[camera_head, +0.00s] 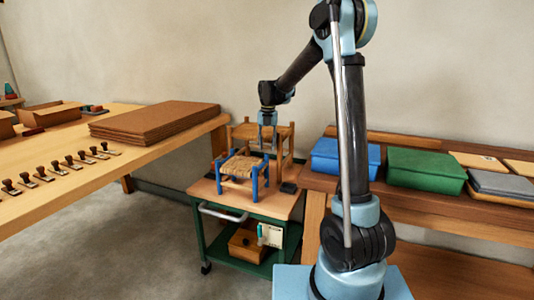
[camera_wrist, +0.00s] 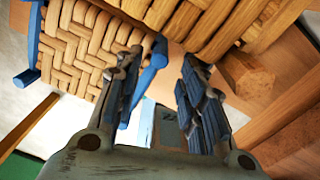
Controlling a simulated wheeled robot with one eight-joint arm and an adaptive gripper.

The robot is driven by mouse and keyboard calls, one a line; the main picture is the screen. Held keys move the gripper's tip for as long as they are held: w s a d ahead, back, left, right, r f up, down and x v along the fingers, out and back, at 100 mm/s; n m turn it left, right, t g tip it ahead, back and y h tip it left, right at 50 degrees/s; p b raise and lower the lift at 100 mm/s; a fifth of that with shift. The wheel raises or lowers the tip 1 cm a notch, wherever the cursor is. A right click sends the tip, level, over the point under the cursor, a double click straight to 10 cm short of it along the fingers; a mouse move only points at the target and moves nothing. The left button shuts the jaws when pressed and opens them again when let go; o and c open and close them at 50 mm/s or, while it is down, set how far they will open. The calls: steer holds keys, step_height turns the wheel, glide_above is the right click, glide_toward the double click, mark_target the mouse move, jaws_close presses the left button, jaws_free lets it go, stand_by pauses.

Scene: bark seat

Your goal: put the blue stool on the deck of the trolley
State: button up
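The blue stool (camera_head: 254,184), with blue legs and a woven straw seat, stands upright on the wooden deck (camera_head: 282,205) of the green trolley (camera_head: 208,243). My gripper (camera_head: 267,147) points down at the stool's back right edge. In the wrist view the stool's woven seat (camera_wrist: 75,45) lies at upper left. My gripper's two fingers (camera_wrist: 160,85) are apart there. A blue post (camera_wrist: 153,65) of the stool shows in the gap, close to the left finger; whether they touch is unclear.
A plain wooden chair (camera_head: 288,151) with a woven seat stands right behind the stool on the deck. A bench (camera_head: 120,172) with brown boards (camera_head: 155,120) is at left.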

step_height(320, 180, up, 8)
stand_by(0.4)
steer(key=shift+d, duration=0.1)
